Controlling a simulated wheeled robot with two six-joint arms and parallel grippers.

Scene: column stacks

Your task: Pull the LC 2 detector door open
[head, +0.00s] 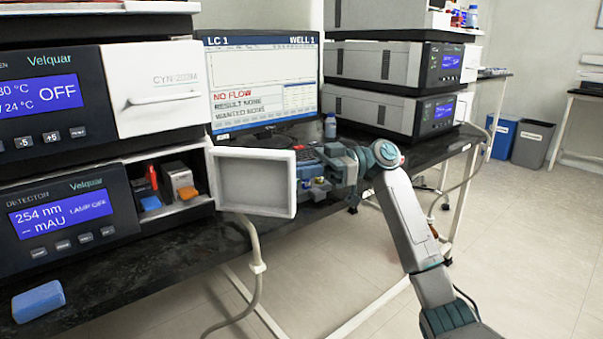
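The detector (75,215), with a lit "254 nm" display, sits low in the left stack. Its door (252,182) is a pale panel standing open at the right of the bay, swung outward with its recessed face in view. The open bay shows a red-topped part (151,178) and a grey part with an orange tab (180,182). My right gripper (332,168) is just right of the door's free edge, partly behind it; whether it touches the door, and whether its fingers are apart, is unclear. My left gripper is out of view.
A monitor (262,82) reading "LC 1" stands behind the door, beside a small blue bottle (331,126). Another instrument stack (372,105) stands farther right. A blue block (38,301) lies on the dark bench (180,262). A hose hangs below the door. Open floor lies right.

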